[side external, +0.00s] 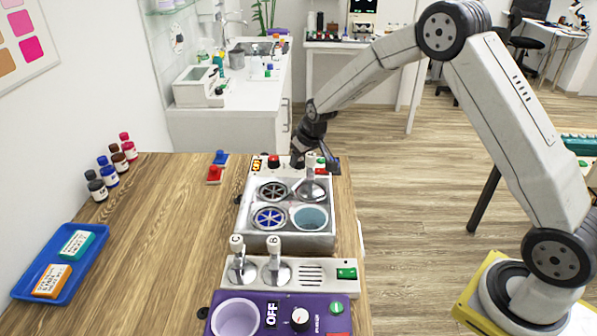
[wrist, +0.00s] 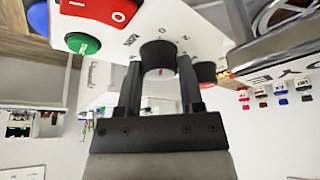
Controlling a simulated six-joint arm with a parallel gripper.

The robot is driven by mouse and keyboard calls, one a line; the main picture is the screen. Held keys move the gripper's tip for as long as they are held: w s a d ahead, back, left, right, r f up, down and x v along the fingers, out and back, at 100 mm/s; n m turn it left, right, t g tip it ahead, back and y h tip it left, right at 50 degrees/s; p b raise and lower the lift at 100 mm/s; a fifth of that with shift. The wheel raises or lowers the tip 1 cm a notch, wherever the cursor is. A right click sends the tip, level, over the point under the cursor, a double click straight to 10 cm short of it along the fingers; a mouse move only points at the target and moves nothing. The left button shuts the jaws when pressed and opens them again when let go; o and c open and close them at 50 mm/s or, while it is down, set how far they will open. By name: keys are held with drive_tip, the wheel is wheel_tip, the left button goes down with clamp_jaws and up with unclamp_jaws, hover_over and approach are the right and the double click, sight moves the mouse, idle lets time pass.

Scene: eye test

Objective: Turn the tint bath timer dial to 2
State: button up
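The black timer dial (wrist: 158,53) is on the tint bath's white panel (wrist: 118,47) in the wrist view, with "MIN", "0" and "2" printed around it. My gripper (wrist: 160,72) has one finger on each side of the dial, and both fingers appear to touch it. I see no pointer mark on the dial, so its setting cannot be read. In the side external view my gripper (side external: 299,159) reaches down at the back of the tint bath (side external: 287,240), and it hides the dial there.
Beside the dial are a green button (wrist: 82,43), a red rocker switch (wrist: 103,9) and a dark red knob (wrist: 205,72). A purple heater unit (side external: 275,325) is at the front; the table's left middle is clear.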

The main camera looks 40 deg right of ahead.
clamp_jaws()
drive_tip(key=shift+m+h, duration=0.3)
drive_tip(key=shift+m, duration=0.4)
drive_tip(key=o, duration=0.6)
unclamp_jaws()
drive_tip(key=shift+r, duration=0.1)
drive_tip(key=v, duration=0.7)
drive_tip(key=shift+r, duration=0.35)
drive_tip(key=shift+s, duration=0.15)
